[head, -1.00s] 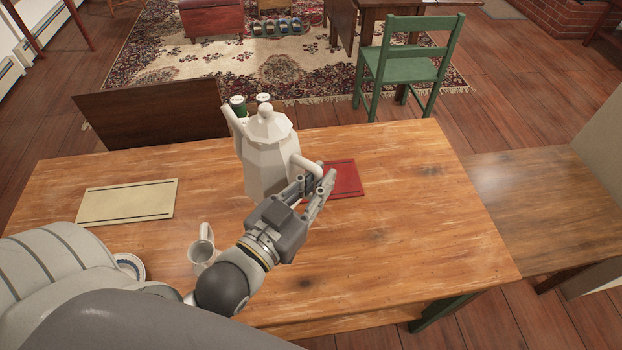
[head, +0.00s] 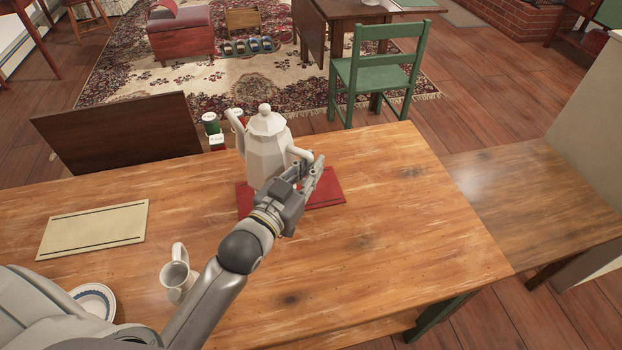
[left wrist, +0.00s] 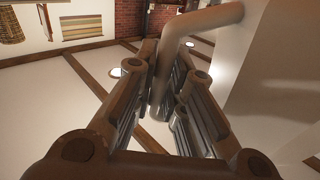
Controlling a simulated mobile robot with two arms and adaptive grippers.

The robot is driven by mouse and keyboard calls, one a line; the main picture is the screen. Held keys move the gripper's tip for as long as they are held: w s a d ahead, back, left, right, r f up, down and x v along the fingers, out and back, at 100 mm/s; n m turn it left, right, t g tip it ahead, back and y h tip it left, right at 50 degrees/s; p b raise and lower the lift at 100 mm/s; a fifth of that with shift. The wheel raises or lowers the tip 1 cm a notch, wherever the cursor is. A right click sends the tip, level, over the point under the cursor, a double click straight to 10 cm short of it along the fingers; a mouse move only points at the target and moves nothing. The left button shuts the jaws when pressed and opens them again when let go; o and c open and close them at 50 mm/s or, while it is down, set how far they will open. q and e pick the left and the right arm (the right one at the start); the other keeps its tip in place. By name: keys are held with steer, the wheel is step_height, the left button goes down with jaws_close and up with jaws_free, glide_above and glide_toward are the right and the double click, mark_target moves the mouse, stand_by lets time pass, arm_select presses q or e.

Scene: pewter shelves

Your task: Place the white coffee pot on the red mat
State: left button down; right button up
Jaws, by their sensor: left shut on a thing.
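The white coffee pot (head: 266,146) is upright over the red mat (head: 328,189) in the head view. Its base is partly hidden by my gripper, and I cannot tell whether it touches the mat. My left gripper (head: 312,172) is shut on the pot's handle, on the pot's right side. In the left wrist view the handle (left wrist: 178,60) runs down between the fingers (left wrist: 172,98), and the pot's pale body (left wrist: 262,75) fills the right side. My right gripper is not in view.
A cream mat (head: 94,229) lies on the table's left. A white mug (head: 177,276) and a blue-rimmed plate (head: 92,300) stand near my arm. Small canisters (head: 211,124) stand behind the pot. The table's right part (head: 420,220) is clear.

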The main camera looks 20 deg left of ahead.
arm_select(q)
steer(key=shift+w+a+f, duration=0.1)
steer(key=shift+w+f, duration=0.1)
steer(key=shift+f, duration=0.5)
steer(key=shift+w+d+f, duration=0.1)
steer(key=shift+w+f, duration=0.15)
steer(key=shift+f, duration=0.4)
steer(key=shift+w+a+f, duration=0.1)
steer(key=shift+w+f, duration=0.1)
steer(key=shift+f, duration=0.65)
steer(key=c, duration=1.8)
jaws_free()
steer(key=shift+f, duration=0.2)
steer(key=o, duration=0.3)
